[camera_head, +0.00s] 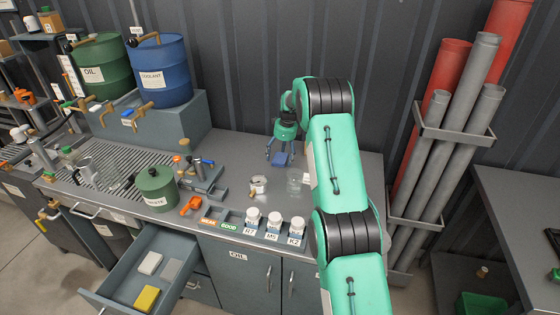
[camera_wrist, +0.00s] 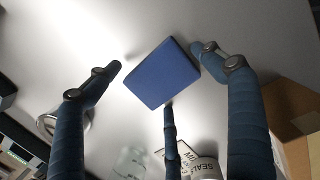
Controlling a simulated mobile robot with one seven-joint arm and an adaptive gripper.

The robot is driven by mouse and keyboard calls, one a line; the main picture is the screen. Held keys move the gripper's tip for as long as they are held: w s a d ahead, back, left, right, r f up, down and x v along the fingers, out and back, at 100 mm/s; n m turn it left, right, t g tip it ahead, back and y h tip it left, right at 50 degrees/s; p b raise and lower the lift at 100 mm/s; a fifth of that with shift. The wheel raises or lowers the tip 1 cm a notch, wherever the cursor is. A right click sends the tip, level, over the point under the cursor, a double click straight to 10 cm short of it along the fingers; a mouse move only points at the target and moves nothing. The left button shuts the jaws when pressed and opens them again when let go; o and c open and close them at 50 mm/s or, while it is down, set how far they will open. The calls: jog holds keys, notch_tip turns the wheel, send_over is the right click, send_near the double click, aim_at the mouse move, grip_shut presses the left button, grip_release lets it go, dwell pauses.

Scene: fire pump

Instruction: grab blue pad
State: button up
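The blue pad (camera_head: 281,159) is a small flat square on the grey counter near the back wall, below my gripper (camera_head: 280,152). In the wrist view the blue pad (camera_wrist: 163,74) lies turned at an angle among the three fingers of my gripper (camera_wrist: 158,68). The fingers are spread. The left fingertip is apart from the pad; the right and lower fingertips show close to its edges, and I cannot tell whether they touch it.
A glass beaker (camera_head: 294,181) and a round metal tin (camera_head: 258,184) stand in front of the pad. White-capped bottles (camera_head: 274,221) line the counter's front edge. A drawer (camera_head: 150,270) is open, with several pads inside, one yellow. Grey pipes (camera_head: 460,130) stand at the right.

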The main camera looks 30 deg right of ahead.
aim_at(281, 158)
jog(key=c, duration=0.7)
jog(key=shift+c, duration=0.2)
jog(key=shift+r, duration=0.1)
notch_tip(281, 158, up, 10)
jog(key=p, duration=0.2)
dwell(0.4)
